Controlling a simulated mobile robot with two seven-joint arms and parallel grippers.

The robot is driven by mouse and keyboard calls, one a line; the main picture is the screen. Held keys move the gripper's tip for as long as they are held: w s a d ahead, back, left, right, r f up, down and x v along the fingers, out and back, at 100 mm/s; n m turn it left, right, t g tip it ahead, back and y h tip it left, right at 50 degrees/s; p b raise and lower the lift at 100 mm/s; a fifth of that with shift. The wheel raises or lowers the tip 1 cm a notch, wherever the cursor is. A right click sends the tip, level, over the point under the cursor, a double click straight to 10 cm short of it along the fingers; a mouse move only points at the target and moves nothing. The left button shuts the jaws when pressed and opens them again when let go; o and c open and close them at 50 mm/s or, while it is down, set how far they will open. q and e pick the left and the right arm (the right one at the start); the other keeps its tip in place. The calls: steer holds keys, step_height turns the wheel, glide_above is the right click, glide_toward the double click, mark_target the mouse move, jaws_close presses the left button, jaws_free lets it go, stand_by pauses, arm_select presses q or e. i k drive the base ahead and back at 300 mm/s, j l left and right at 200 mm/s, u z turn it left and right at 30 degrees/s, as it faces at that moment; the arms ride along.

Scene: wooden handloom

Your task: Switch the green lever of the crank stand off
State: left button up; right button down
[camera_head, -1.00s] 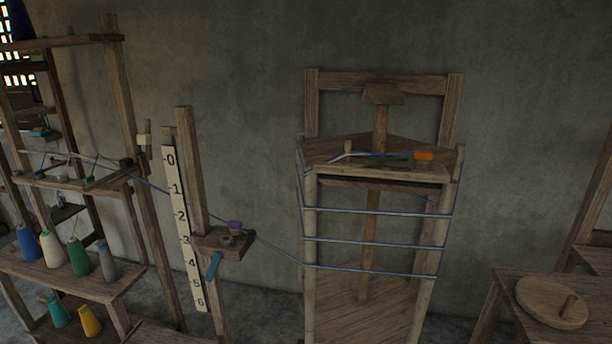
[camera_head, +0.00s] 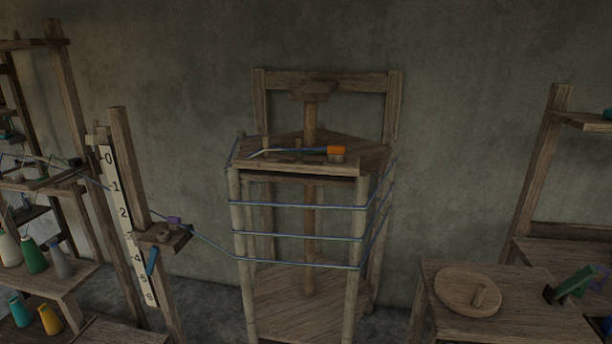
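The crank stand appears to be the low wooden table (camera_head: 516,326) at the lower right of the head view. A round wooden disc (camera_head: 455,291) with a short upright handle peg lies on its top. A green lever (camera_head: 572,284) rises at a slant from a dark mount at the table's right side, its upper end leaning right. Whether that slant is on or off I cannot tell. Neither of my grippers is in view.
A wooden warping frame (camera_head: 309,166) with blue yarn around its posts stands in the middle. A numbered post (camera_head: 128,225) stands left of it. A rack with yarn cones (camera_head: 33,255) is at far left. A shelf post (camera_head: 540,160) rises behind the table.

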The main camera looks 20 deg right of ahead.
mark_target(588, 273)
steer(key=k+l, duration=0.15)
steer(key=l, duration=0.3)
steer(key=k+l+z, duration=0.1)
steer(key=l, duration=0.35)
steer(key=k+l+z, duration=0.1)
steer(key=l, duration=0.35)
steer(key=k+l, duration=0.25)
steer(key=l, duration=0.2)
steer(key=k+l+z, duration=0.1)
steer(key=l, duration=0.4)
steer(key=k+l, duration=0.15)
steer(key=l, duration=0.3)
steer(key=k+l+z, duration=0.15)
steer(key=l, duration=0.35)
steer(key=i+j, duration=0.05)
